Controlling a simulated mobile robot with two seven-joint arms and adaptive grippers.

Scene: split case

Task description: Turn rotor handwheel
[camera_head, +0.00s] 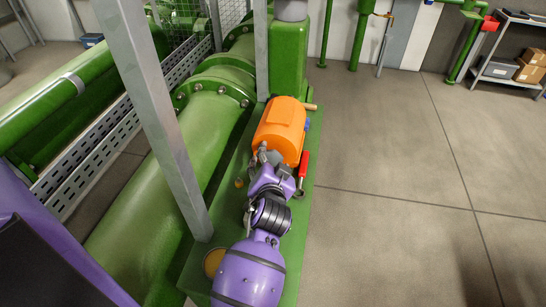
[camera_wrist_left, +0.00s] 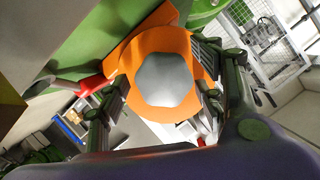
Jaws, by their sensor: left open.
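An orange cylindrical body (camera_head: 281,127) stands on a green base beside a large green pipe. In the left wrist view the orange body (camera_wrist_left: 128,84) faces me, with a grey faceted end piece (camera_wrist_left: 168,80) in its middle. I cannot tell which part is the handwheel. My left gripper (camera_head: 278,165) is at the near end of the orange body. Its fingers are open, one on each side of the grey end piece in the left wrist view (camera_wrist_left: 164,92). Contact cannot be made out. My right gripper is not in view.
A red handle-like part (camera_head: 303,164) is just right of my left gripper. A grey metal post (camera_head: 155,110) rises left of it, in front of the green pipe (camera_head: 190,145). A shelf with boxes (camera_head: 510,65) stands far right. The floor on the right (camera_head: 400,130) is clear.

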